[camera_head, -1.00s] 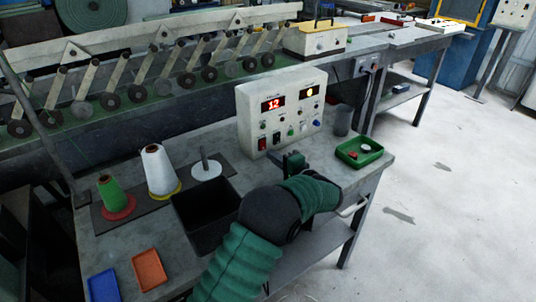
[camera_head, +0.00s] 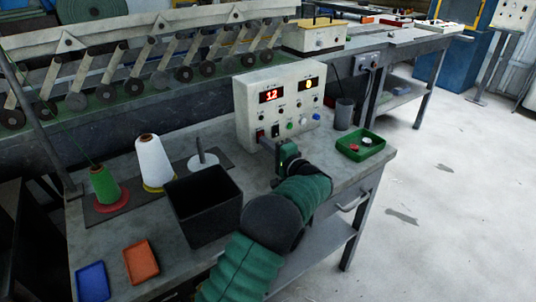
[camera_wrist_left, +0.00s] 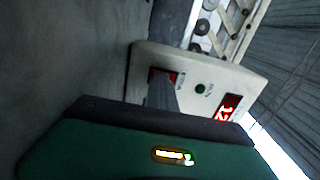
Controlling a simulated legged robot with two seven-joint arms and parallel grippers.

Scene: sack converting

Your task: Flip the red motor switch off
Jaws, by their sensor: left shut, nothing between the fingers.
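The white control box (camera_head: 280,84) stands on the grey bench, with two lit displays above buttons and switches. A red switch (camera_head: 260,133) sits low on the left of its front face. My left gripper (camera_head: 266,144) is shut and empty, its tip at the lower front of the box, just below and right of that switch. In the left wrist view, the red switch (camera_wrist_left: 166,74) shows partly behind the narrow shut fingers (camera_wrist_left: 160,92). I cannot tell whether they touch it, nor the switch's position. My right gripper is not in view.
A black bin (camera_head: 205,209) stands left of my arm. Thread cones (camera_head: 154,162) stand behind it. A green tray (camera_head: 360,145) and a grey cup (camera_head: 343,115) are right of the box. Blue (camera_head: 93,281) and orange (camera_head: 141,262) trays lie at front left.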

